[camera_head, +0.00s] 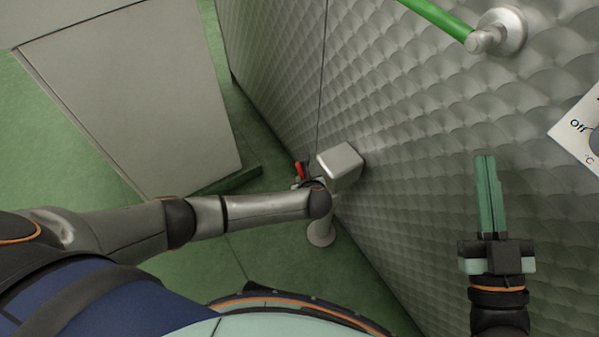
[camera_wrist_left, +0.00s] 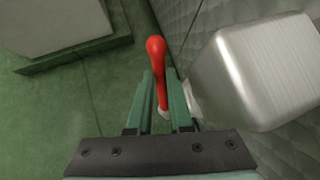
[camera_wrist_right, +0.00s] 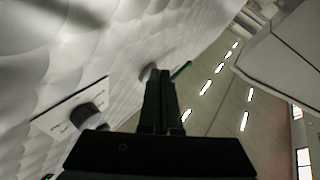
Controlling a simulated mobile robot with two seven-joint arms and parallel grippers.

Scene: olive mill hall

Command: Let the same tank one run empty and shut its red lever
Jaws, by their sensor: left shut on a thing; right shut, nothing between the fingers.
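The tank is a tall metal body with a quilted wall (camera_head: 420,130) filling the right of the head view. A box-shaped metal outlet (camera_head: 341,163) sticks out low on it and shows large in the left wrist view (camera_wrist_left: 265,70). The red lever (camera_head: 299,170) is beside the outlet. My left gripper (camera_wrist_left: 161,82) is shut on the red lever (camera_wrist_left: 156,58), whose rounded end points up past the fingers. My right gripper (camera_head: 485,160) is shut and empty in front of the tank wall. No flowing liquid shows.
A green bar (camera_head: 440,18) is mounted on the tank wall at the top. A dial plate (camera_head: 580,128) marked "Off" is at the right edge. A metal leg (camera_head: 321,231) stands below the outlet. A grey box-like cabinet (camera_head: 130,90) stands left. Green floor is open between.

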